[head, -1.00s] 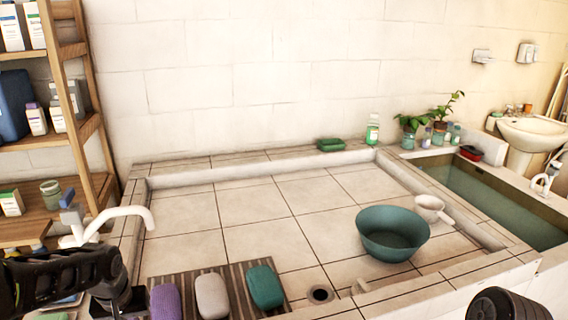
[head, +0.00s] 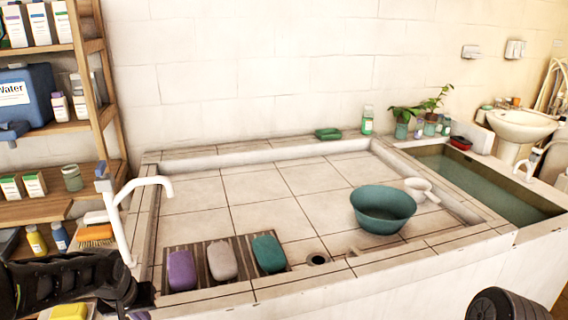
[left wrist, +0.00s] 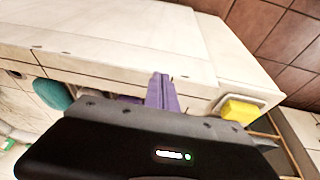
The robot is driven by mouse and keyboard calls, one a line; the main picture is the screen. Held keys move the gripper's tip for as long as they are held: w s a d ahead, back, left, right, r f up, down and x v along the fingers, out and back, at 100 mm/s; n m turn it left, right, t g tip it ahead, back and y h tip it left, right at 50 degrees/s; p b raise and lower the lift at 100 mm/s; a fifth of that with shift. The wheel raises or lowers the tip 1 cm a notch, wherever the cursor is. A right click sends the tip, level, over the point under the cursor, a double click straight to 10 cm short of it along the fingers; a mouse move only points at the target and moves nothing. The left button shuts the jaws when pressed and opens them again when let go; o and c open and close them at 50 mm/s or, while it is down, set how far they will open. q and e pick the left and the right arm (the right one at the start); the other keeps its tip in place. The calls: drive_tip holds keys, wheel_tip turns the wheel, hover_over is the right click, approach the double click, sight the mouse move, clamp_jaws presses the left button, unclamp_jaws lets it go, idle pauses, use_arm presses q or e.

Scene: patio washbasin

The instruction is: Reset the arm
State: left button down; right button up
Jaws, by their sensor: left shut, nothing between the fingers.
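My left arm comes in at the lower left of the head view, and my left gripper (head: 138,302) is beside the near left corner of the tiled basin (head: 205,298). In the left wrist view my left gripper (left wrist: 162,92) has its narrow fingers together, with nothing between them. The fingers point toward the pale side wall of the basin. My right gripper is not in view.
A white tap (head: 122,215) stands close to my left gripper. Purple (head: 181,271), grey (head: 222,261) and green (head: 268,254) soaps lie on a slatted mat. A green bowl (head: 383,210) stands in the basin. A wooden shelf (head: 92,85) is at left.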

use_arm(q)
drive_tip(key=s+d+f+m+t+h, duration=0.1)
drive_tip(key=s+d+f+h, duration=0.25)
drive_tip(key=d+f, duration=1.3)
drive_tip(key=s+d+f+g, duration=0.1)
drive_tip(key=s+d+f, duration=0.2)
drive_tip(key=s, duration=0.3)
drive_tip(key=s+d+f+g, duration=0.1)
drive_tip(key=s+d+f, duration=0.3)
drive_tip(key=s, duration=0.3)
drive_tip(key=s+d+f+g+h, duration=0.1)
drive_tip(key=s+d+f+g, duration=0.1)
drive_tip(key=s+d+f, duration=0.2)
drive_tip(key=s+d, duration=0.1)
drive_tip(key=s, duration=0.2)
drive_tip(key=shift+s+f, duration=0.15)
drive_tip(key=shift+s, duration=0.05)
